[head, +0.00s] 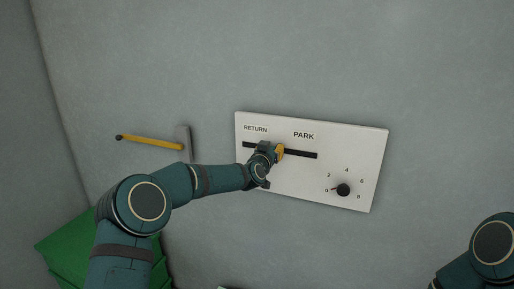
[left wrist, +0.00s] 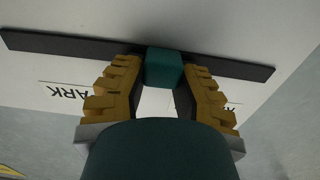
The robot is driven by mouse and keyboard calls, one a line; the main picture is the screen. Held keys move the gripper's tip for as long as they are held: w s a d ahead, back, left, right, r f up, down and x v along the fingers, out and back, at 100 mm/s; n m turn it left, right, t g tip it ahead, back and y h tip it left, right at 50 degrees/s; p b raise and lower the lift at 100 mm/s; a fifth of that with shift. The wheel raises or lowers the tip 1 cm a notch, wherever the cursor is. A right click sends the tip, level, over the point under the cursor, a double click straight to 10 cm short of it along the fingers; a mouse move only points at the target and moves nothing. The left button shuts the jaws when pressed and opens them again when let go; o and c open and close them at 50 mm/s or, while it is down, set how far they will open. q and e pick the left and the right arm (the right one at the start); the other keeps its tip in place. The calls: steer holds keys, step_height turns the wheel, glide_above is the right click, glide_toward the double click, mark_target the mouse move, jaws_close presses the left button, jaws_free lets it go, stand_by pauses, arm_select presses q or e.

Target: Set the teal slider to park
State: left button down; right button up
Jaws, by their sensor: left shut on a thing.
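A white panel (head: 300,186) on the wall has a dark straight slot (head: 302,154), with the label RETURN (head: 255,128) above its left end and PARK (head: 303,135) further right. The teal slider (left wrist: 163,67) sits in the slot, between the two ends. My left gripper (head: 279,153) is shut on it, one yellow finger on each side in the left wrist view (left wrist: 160,88). That view is upside down, with PARK at its left. In the head view the gripper hides the slider. My right gripper is out of view.
A round black dial (head: 343,190) with a number scale is at the panel's lower right. A yellow lever (head: 150,142) on a grey mount (head: 183,143) is on the wall to the left. A green object (head: 62,248) is at lower left. The wall right of the panel is clear.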

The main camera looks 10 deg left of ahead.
mark_target(304, 150)
arm_select(q)
steer(key=d, duration=0.3)
steer(key=s+d, duration=0.1)
steer(key=d, duration=0.2)
steer(key=s+d, duration=0.1)
steer(key=d, duration=0.3)
steer(key=shift+r, duration=0.2)
steer(key=c, duration=0.9)
jaws_free()
steer(key=shift+d, duration=0.1)
steer(key=shift+o, duration=1.2)
steer(key=shift+d+f, duration=0.1)
steer(key=shift+d, duration=0.05)
steer(key=shift+a, duration=0.2)
steer(key=s+a, duration=0.2)
steer(key=s, duration=0.9)
steer(key=shift+s, duration=0.35)
